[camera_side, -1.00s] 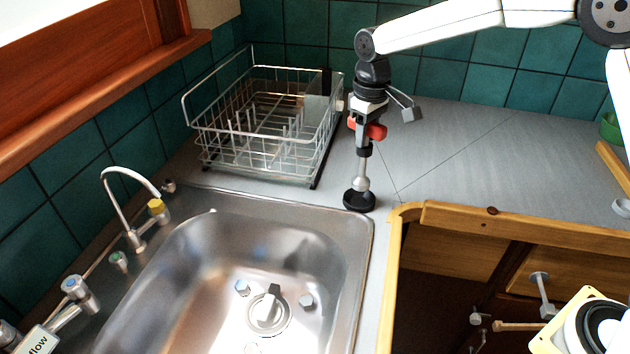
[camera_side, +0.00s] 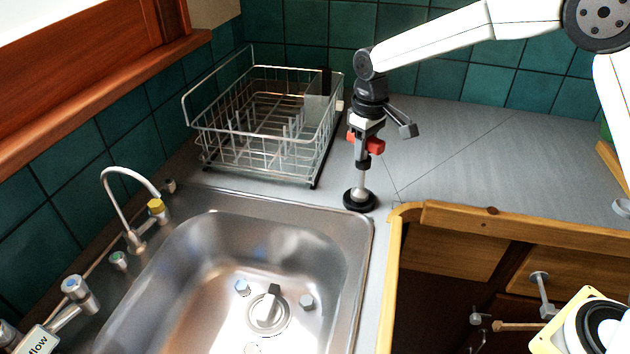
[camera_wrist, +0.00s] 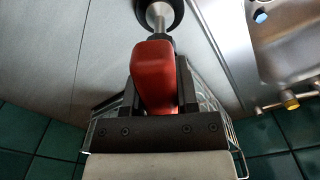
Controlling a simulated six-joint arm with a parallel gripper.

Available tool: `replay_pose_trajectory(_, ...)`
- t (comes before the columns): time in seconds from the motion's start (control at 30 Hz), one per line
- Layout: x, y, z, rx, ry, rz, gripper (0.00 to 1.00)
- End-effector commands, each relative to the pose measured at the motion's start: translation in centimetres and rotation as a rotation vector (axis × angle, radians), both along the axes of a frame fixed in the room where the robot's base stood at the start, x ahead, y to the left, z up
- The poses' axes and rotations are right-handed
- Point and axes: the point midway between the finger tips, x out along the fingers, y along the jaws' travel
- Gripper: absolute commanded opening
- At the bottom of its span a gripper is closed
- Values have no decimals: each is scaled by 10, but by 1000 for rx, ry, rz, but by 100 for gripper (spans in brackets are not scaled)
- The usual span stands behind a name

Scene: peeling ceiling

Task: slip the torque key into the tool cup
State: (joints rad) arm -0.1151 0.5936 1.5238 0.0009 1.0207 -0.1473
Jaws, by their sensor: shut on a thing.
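The torque key (camera_wrist: 154,75) has a red handle and is gripped between my gripper's dark fingers (camera_wrist: 158,95). Its red part also shows in the side view (camera_side: 375,146), just right of my gripper (camera_side: 361,152). The key points down over a silver piece on a round black base (camera_side: 360,201), which I take for the tool cup, standing on the counter. In the wrist view the silver piece and base (camera_wrist: 160,14) show at the top, beyond the handle. The key's lower end is in line with the silver piece; I cannot tell how deep it sits.
A wire dish rack (camera_side: 265,125) stands close to the left of my gripper. The steel sink (camera_side: 250,270) and its tap (camera_side: 125,200) lie in front to the left. The counter at the back right is clear.

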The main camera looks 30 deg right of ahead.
Motion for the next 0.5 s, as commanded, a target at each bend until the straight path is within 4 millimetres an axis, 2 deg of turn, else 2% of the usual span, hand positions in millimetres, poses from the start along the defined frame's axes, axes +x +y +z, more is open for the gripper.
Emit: replay_pose_trajectory(0.5,0,0,-3,0,-1,0,0)
